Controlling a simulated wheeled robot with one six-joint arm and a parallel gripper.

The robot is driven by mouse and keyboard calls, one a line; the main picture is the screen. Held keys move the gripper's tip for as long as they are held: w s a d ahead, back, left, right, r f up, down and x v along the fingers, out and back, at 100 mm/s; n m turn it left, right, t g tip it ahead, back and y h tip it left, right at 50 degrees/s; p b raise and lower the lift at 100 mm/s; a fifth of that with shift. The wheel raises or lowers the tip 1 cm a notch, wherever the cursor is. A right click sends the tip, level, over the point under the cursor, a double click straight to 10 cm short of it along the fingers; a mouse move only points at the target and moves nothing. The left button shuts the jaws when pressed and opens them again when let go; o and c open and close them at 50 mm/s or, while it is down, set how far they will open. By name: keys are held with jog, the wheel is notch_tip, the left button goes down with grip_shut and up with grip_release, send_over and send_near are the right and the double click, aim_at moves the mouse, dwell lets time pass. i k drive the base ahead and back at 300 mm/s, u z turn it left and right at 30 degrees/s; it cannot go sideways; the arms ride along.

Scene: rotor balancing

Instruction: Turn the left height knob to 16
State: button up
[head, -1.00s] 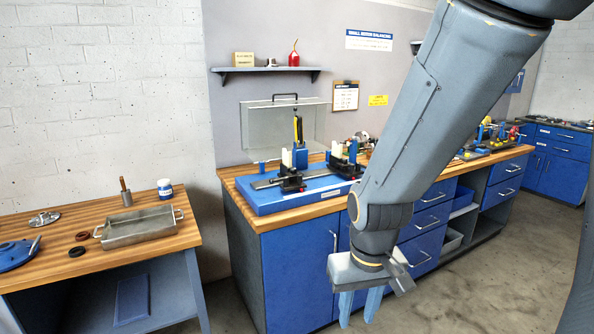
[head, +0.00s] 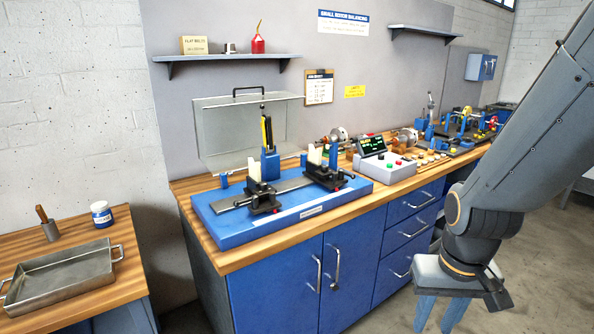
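The balancing machine has a blue base (head: 235,230) on the wooden bench. Two black pedestals stand on its grey rail, a left one (head: 262,197) and a right one (head: 328,176), each with a pale upright support. Small red dots show on the pedestals. The left height knob and its scale are too small to tell apart here. My gripper (head: 437,318) hangs low at the lower right, in front of the drawers and well apart from the machine. Its two blue fingers point down, spread apart with nothing seen between them. The fingertips run close to the picture's bottom edge.
A clear hood (head: 247,130) with a black handle stands behind the machine. A readout box (head: 383,160) with coloured buttons sits right of it. A shelf (head: 225,58) hangs above. A side table with a metal tray (head: 65,278) is at left. Floor before the cabinets looks clear.

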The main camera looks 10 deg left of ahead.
aim_at(264, 186)
jog(key=z, duration=0.1)
jog(key=i, duration=0.8)
jog(key=u, duration=0.8)
jog(key=i, duration=0.75)
jog(key=u, duration=0.7)
